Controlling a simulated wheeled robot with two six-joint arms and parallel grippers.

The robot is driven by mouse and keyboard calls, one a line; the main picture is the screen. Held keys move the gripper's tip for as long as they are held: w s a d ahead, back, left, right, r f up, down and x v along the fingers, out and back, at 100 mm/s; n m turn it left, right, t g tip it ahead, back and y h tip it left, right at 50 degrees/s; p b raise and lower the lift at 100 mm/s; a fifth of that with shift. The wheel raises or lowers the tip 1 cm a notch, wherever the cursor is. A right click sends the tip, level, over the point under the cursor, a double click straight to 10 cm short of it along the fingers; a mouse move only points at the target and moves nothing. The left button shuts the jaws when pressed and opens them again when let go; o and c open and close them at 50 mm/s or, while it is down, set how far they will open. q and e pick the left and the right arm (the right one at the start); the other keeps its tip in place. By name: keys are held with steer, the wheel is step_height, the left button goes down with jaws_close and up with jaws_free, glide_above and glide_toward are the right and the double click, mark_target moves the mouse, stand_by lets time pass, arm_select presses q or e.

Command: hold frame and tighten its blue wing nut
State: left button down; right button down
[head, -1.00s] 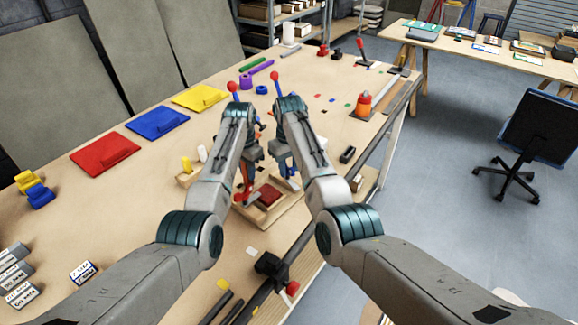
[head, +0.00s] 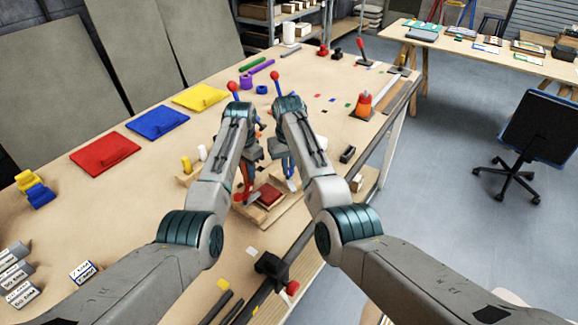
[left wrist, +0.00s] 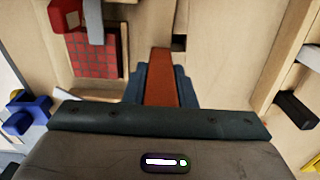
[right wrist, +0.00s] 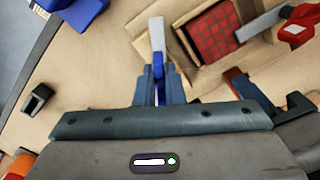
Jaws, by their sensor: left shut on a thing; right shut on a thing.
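A small light-wood frame (head: 270,213) around a dark red tiled panel (head: 269,195) lies on the bench below my grippers. My left gripper (left wrist: 160,78) is shut on a red-brown bar (left wrist: 163,70) at the frame. Whether the bar is part of the frame is hard to tell. My right gripper (right wrist: 160,85) is shut on the blue wing nut (right wrist: 161,76), which has a grey-white strip (right wrist: 157,34) by it. The fingers cover part of the nut. A red wing nut (right wrist: 299,29) with a grey strip sits at the panel's other side.
A small black block (head: 347,154) and an orange-red bottle (head: 362,104) stand right of my grippers. A yellow peg (head: 186,164) and a white peg (head: 202,153) stand left. Red (head: 105,153), blue (head: 158,122) and yellow (head: 200,96) trays lie farther left. A dark clamp (head: 270,266) is at the near edge.

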steer(key=shift+a+m, duration=0.15)
steer(key=shift+m, duration=2.05)
steer(key=c, duration=1.5)
jaws_free()
step_height(320, 180, up, 12)
